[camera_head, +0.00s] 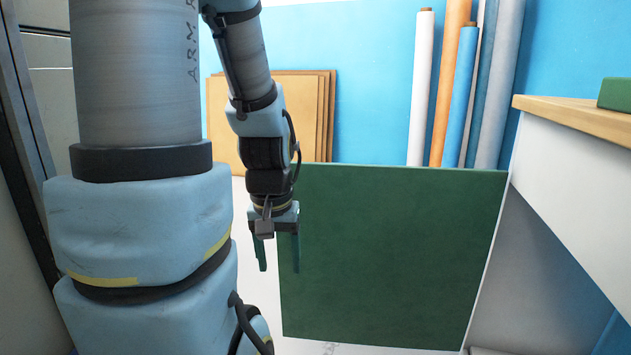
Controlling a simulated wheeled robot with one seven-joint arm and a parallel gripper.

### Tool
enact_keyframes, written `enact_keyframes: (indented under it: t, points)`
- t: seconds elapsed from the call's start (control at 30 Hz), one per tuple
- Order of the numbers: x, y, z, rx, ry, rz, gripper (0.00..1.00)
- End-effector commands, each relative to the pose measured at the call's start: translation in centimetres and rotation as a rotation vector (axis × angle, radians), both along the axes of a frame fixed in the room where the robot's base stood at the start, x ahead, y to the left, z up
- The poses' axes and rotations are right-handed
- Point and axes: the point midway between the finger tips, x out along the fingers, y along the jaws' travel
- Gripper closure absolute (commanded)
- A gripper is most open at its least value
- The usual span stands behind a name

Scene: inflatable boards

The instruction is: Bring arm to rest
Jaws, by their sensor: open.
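My gripper (278,254) hangs pointing down near the middle of the head view, on the end of my blue and grey arm. Its two green fingers are apart, and nothing shows between them. A large dark green board (395,260) stands upright just right of the gripper. One finger overlaps the board's left edge in the picture; I cannot tell whether they touch. My arm's large near links fill the left part of the view and hide what is behind them.
A wooden-topped white counter (575,120) juts in from the right, with a green block (615,94) on it. Rolls of material, including a white roll (420,90) and an orange roll (450,90), lean on the blue wall. Brown panels (305,115) lean behind my arm.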

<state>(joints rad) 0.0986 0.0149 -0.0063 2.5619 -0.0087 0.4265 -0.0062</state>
Motion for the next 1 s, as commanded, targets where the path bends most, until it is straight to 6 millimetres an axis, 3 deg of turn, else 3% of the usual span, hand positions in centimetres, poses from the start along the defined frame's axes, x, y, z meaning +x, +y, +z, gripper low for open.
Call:
enact_keyframes:
  t: [0.03, 0.17, 0.37, 1.0]
  points:
    - [0.0, -0.1, 1.8, 0.001, 0.001, -0.003, 0.35]
    - [0.1, -0.1, 4.2, 0.001, 0.001, -0.005, 0.35]
    - [0.1, -0.1, 9.4, 0.002, 0.0, -0.007, 0.35]
    - [0.1, -0.1, 29.2, 0.002, -0.001, -0.009, 0.35]
